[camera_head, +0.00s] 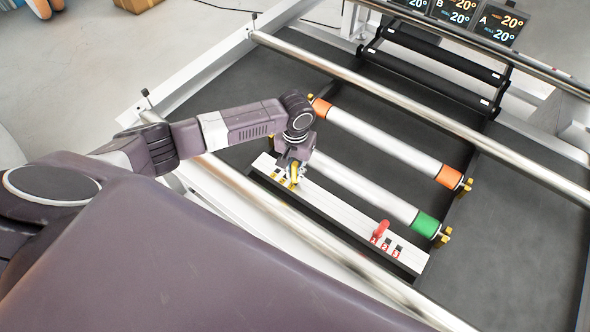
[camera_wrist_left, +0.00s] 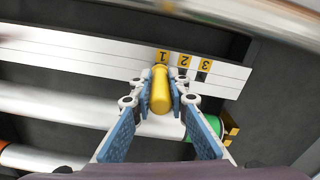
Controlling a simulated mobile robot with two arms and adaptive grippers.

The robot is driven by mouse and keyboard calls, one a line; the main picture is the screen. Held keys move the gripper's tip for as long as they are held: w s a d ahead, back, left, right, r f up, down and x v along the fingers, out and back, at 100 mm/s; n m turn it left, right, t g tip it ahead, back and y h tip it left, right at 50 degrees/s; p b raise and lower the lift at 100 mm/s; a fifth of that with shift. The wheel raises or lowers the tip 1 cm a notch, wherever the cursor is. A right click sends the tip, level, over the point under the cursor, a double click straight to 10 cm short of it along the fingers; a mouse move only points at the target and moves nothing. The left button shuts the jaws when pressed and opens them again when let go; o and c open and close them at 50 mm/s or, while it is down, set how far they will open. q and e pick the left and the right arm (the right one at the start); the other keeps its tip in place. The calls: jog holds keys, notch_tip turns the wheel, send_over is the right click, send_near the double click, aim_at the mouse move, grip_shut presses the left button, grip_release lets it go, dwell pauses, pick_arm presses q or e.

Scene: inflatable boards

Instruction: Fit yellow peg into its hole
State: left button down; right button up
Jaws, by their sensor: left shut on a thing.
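The yellow peg (camera_wrist_left: 160,92) is between the two blue-padded fingers of my left gripper (camera_wrist_left: 162,104), which is shut on it. The peg also shows in the head view (camera_head: 294,173), at the left end of the white board (camera_head: 335,210). In the left wrist view the peg's far end is at the board beside the yellow label 1 (camera_wrist_left: 162,56). Dark square holes show by yellow labels 2 (camera_wrist_left: 184,61) and 3 (camera_wrist_left: 205,66). The peg hides the place below label 1, and I cannot tell whether its tip is in a hole. My right gripper is not in view.
A red peg (camera_head: 382,229) stands near the board's right end by red labels. A green-ended roller (camera_head: 370,189) and an orange-ended roller (camera_head: 390,143) lie beyond the board. A metal rail (camera_head: 300,251) runs along its near side. Display panels (camera_head: 500,24) stand at the back.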

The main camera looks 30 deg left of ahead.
pick_arm(q)
jog(key=shift+f+b, duration=0.3)
jog(key=shift+f, duration=0.45)
jog(key=c, duration=1.8)
grip_release()
jog(key=shift+r, duration=0.15)
notch_tip(320, 180, up, 12)
jog(key=shift+f, duration=0.1)
